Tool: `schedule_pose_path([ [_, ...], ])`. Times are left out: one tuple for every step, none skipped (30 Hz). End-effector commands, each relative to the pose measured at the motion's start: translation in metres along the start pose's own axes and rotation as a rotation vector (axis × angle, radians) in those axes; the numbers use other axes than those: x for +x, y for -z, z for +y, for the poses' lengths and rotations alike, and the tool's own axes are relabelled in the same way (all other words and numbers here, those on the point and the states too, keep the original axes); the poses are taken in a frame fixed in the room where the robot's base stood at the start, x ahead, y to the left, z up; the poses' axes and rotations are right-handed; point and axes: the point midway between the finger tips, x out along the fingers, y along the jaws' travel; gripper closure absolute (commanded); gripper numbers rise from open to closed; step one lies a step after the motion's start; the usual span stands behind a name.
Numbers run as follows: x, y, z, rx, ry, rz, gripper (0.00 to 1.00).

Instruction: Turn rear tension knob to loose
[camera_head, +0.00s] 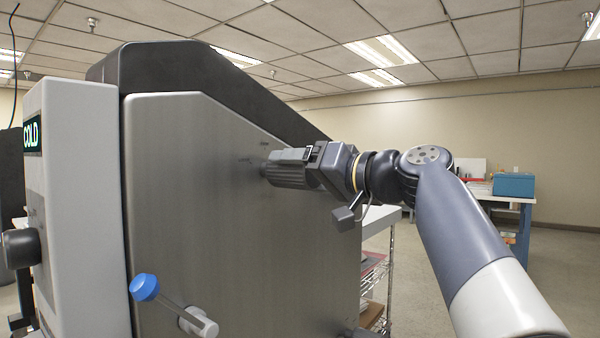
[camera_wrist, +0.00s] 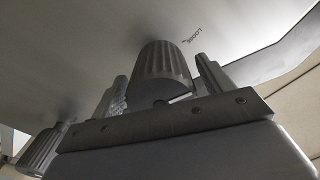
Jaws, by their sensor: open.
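A ribbed grey knob (camera_wrist: 163,75) sticks out of the machine's side panel in the wrist view, with the marking "LOOSE" (camera_wrist: 193,35) on the panel beside it. It appears to be the rear tension knob. My gripper (camera_head: 268,169) is at the upper side panel in the head view, its jaws pointing at the panel. In the wrist view one finger is on each side of the knob, and the jaws are open. I cannot tell whether either finger touches it. In the head view the gripper mostly hides the knob.
A second ribbed knob (camera_wrist: 40,150) shows at lower left in the wrist view. A crank with a blue handle (camera_head: 145,287) juts from the grey side panel (camera_head: 185,220). A wire shelf (camera_head: 378,280) stands behind the machine. A blue box (camera_head: 514,185) sits on a far table.

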Motion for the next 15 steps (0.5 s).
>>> schedule_pose_path([
  [0.000,0.000,0.000,0.000,0.000,0.001,0.25],
  [0.000,0.000,0.000,0.000,0.000,0.001,0.25],
  [0.000,0.000,0.000,0.000,0.000,0.001,0.25],
  [0.000,0.000,-0.001,0.000,0.000,0.001,0.25],
  [0.000,0.001,-0.001,0.000,0.000,0.001,0.25],
  [-0.001,0.001,-0.001,0.000,0.000,0.002,0.25],
  [-0.002,0.001,-0.001,0.000,0.000,0.002,0.25],
  [-0.004,0.001,0.000,0.000,0.000,0.002,0.25],
  [-0.008,0.001,0.000,0.000,-0.001,0.004,0.25],
  [-0.011,0.002,0.000,0.000,-0.002,0.004,0.25],
  [-0.015,0.002,0.000,-0.001,-0.002,0.004,0.25],
  [-0.021,0.001,0.000,-0.001,-0.003,0.004,0.25],
  [-0.027,0.001,0.000,0.000,-0.004,0.005,0.25],
  [-0.032,0.001,-0.001,0.000,-0.003,0.005,0.25],
  [-0.040,0.002,0.000,0.000,-0.005,0.005,0.25],
])
